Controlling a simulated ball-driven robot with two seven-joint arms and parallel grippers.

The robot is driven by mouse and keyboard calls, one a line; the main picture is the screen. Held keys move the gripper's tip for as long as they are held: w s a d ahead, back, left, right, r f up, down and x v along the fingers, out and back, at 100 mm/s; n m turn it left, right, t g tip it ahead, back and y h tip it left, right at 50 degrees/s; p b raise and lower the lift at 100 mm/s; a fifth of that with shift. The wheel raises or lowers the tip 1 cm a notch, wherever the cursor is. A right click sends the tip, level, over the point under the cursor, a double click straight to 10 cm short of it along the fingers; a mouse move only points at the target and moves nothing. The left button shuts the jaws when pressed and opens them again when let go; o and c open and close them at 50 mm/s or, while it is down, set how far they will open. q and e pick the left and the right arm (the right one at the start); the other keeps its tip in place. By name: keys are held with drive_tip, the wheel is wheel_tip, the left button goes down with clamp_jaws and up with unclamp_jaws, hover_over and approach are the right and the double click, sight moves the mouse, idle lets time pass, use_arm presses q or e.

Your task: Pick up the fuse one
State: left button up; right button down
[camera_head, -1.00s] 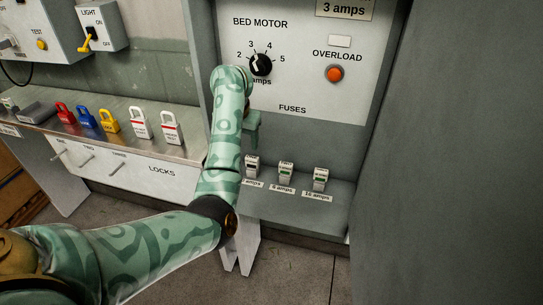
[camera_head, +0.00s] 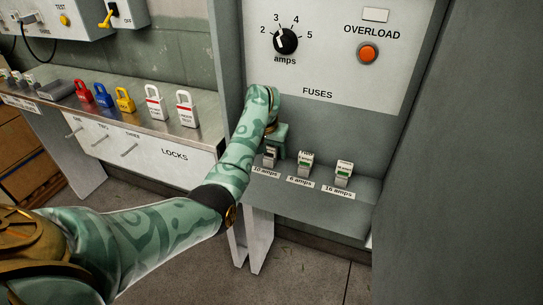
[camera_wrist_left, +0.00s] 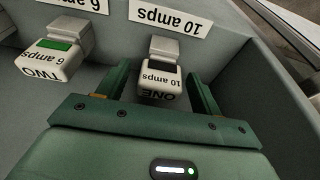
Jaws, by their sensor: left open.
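Fuse one is a small pale block with a dark window, marked "ONE 10 amps", on the grey fuse shelf at the "10 amps" label. In the left wrist view fuse one (camera_wrist_left: 160,72) stands between the two green fingers of my left gripper (camera_wrist_left: 158,84), which are apart with a gap on each side. In the head view fuse one (camera_head: 270,158) is partly hidden under my left gripper (camera_head: 272,146). Fuse two, with a green window, stands to its right in the head view (camera_head: 305,163) and to its left in the wrist view (camera_wrist_left: 60,50). My right gripper is not in view.
A third fuse (camera_head: 343,173) stands at the "16 amps" label. A bench with several padlocks (camera_head: 155,105) is at left. A grey wall (camera_head: 460,150) closes the right.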

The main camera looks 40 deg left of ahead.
use_arm(q)
drive_tip(key=shift+w+f, duration=0.2)
drive_tip(key=shift+f, duration=0.45)
drive_tip(key=shift+r, duration=0.1)
drive_tip(key=c, duration=1)
drive_tip(key=shift+c, duration=0.2)
drive_tip(key=shift+r, duration=0.1)
